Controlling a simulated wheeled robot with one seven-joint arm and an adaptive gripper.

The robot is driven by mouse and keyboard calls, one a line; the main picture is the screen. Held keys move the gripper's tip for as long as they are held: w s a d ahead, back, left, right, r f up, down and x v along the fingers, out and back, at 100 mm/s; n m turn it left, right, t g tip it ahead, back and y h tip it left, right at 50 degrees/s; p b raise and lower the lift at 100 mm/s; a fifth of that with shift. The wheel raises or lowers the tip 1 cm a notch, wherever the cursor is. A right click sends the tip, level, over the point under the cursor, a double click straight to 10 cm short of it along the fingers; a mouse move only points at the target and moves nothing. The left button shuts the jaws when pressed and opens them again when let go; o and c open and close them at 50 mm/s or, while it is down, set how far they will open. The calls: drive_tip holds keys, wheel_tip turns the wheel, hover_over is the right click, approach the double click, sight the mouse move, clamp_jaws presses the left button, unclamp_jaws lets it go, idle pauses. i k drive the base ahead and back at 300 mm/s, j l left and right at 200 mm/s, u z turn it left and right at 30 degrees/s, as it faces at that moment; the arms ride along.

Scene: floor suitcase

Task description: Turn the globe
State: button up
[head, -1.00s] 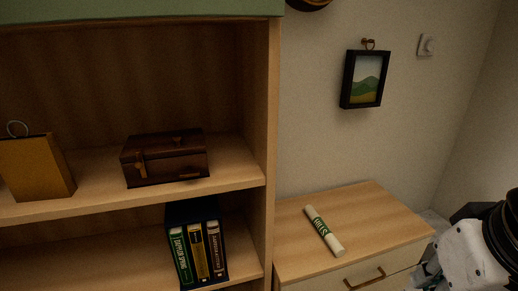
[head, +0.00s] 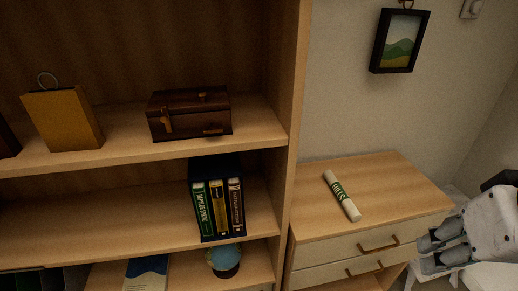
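A small blue globe (head: 224,257) with a dark base stands on a low shelf of the bookcase, near the bottom of the head view. It is below the boxed books and left of the drawer cabinet. My gripper (head: 428,255) shows at the lower right edge, in front of the cabinet's right side, well to the right of the globe and apart from it. Only part of it is in the picture, and I cannot tell how far its fingers are apart.
The wooden bookcase (head: 298,110) holds a brown chest (head: 189,114), a yellow box (head: 64,118), boxed books (head: 218,207) and a blue-and-white item (head: 146,274). A rolled poster (head: 342,196) lies on the drawer cabinet (head: 385,175). A framed picture (head: 399,42) hangs on the wall.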

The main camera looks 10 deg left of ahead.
sight(224, 257)
drive_tip(key=k+j, duration=0.1)
drive_tip(key=j, duration=0.4)
drive_tip(key=k+j, duration=0.1)
drive_tip(key=j, duration=0.35)
drive_tip(key=k+j, duration=0.1)
drive_tip(key=j, duration=0.4)
drive_tip(key=k+j, duration=0.15)
drive_tip(key=j, duration=0.3)
drive_tip(key=k+j, duration=0.1)
drive_tip(key=j, duration=0.4)
drive_tip(key=k+j, duration=0.1)
drive_tip(key=j, duration=0.4)
drive_tip(key=k+j, duration=0.1)
drive_tip(key=j, duration=0.35)
